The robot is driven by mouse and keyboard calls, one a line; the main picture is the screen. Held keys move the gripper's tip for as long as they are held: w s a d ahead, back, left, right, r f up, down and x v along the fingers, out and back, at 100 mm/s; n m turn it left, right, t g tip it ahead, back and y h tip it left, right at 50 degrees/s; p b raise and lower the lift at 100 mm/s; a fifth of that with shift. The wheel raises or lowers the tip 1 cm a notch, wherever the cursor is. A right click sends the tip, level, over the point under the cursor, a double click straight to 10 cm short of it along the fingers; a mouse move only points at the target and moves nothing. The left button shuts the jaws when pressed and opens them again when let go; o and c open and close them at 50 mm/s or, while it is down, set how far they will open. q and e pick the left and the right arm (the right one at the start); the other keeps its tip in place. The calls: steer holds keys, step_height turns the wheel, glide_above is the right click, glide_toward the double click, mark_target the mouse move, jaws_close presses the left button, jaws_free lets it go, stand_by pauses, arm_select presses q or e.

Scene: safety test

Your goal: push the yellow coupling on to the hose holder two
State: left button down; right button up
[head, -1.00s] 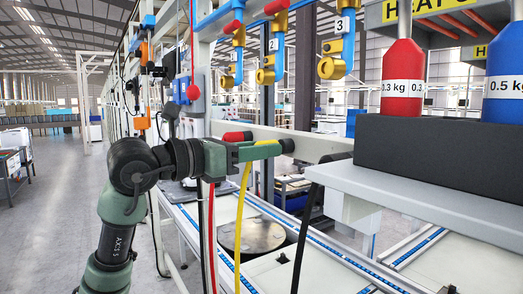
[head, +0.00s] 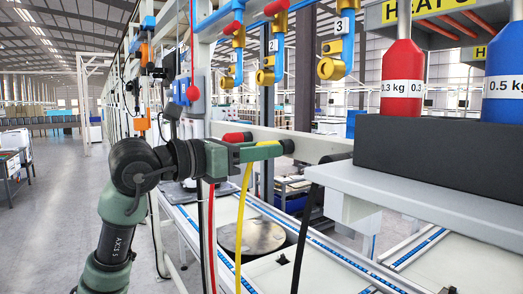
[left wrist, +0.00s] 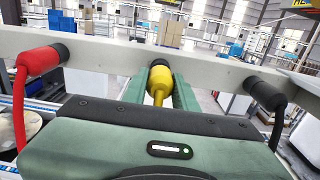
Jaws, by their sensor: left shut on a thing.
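The yellow coupling (left wrist: 160,83) is between the fingers of my left gripper (left wrist: 160,92) in the left wrist view, with its dark end against or just in front of the pale rail. My left gripper shows in the head view (head: 262,151), shut on the coupling. The yellow hose (head: 240,222) hangs down below it. A red coupling (left wrist: 40,60) is to the left on the rail, and a dark-ended coupling (left wrist: 265,92) with a black hose is to the right. I cannot tell whether the yellow coupling is fully on its holder. My right gripper is not in view.
The pale rail (head: 322,146) runs behind the gripper. Above hang blue pipes with yellow fittings, one labelled 2 (head: 273,45) and one labelled 3 (head: 342,25). A grey shelf (head: 430,190) with a dark block and weighted bottles is at the right.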

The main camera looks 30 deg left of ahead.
arm_select(q)
steer(key=shift+w+d, duration=0.15)
steer(key=shift+w, duration=0.25)
steer(key=c, duration=1)
jaws_free()
steer(key=shift+c, duration=0.2)
steer(key=shift+s+a+f, duration=0.15)
steer(key=shift+s+a, duration=0.05)
steer(key=shift+s, duration=0.15)
steer(key=b+v, duration=0.3)
steer(key=v, duration=0.4)
steer(key=shift+b, duration=0.4)
